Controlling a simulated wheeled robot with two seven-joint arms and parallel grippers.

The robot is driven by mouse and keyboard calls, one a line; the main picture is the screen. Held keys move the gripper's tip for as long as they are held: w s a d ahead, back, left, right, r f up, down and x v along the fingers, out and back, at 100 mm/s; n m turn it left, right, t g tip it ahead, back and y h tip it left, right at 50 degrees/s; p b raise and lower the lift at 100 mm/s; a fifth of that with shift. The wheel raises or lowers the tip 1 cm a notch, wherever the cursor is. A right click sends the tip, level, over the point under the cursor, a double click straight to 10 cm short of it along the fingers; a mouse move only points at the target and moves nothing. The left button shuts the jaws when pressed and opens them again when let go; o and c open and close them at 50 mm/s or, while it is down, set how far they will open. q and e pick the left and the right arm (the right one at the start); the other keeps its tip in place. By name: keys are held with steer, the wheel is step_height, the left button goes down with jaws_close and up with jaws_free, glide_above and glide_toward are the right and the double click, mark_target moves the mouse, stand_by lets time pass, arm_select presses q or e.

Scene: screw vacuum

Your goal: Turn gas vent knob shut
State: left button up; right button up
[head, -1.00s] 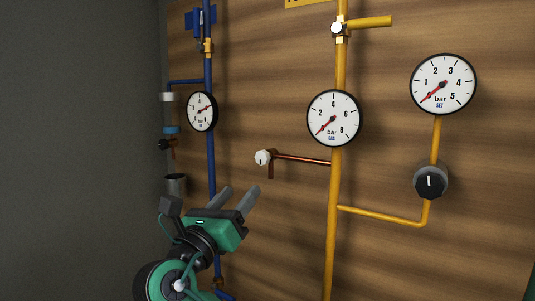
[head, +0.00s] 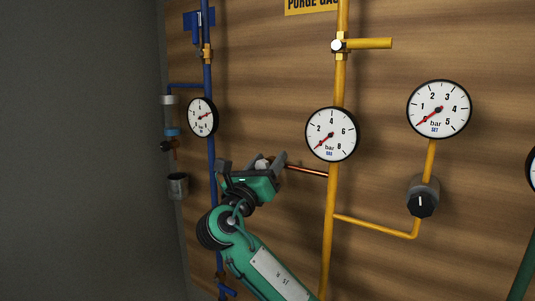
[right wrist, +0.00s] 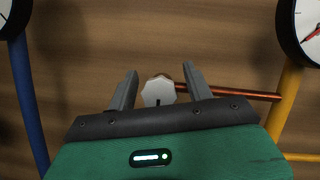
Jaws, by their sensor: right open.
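The gas vent knob (right wrist: 158,91) is a small white octagonal knob with a dark mark at its lower edge, in the right wrist view. It sits at the end of a thin copper pipe (right wrist: 240,92) that branches off the yellow pipe. My right gripper (right wrist: 158,78) is open, with one finger on each side of the knob. A gap shows between the knob and each finger; its depth relative to the fingertips is hard to judge. In the head view my right gripper (head: 252,164) partly hides the knob. My left gripper is not in view.
A yellow gas pipe (head: 337,95) carries a gauge (head: 331,134) just right of my gripper. A black knob (head: 421,198) and another gauge (head: 438,109) are farther right. A blue pipe (head: 211,150) with a gauge (head: 202,117) runs close on the left, near a grey cup (head: 178,186).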

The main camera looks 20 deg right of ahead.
steer(key=shift+w+d, duration=0.1)
steer(key=shift+c, duration=0.2)
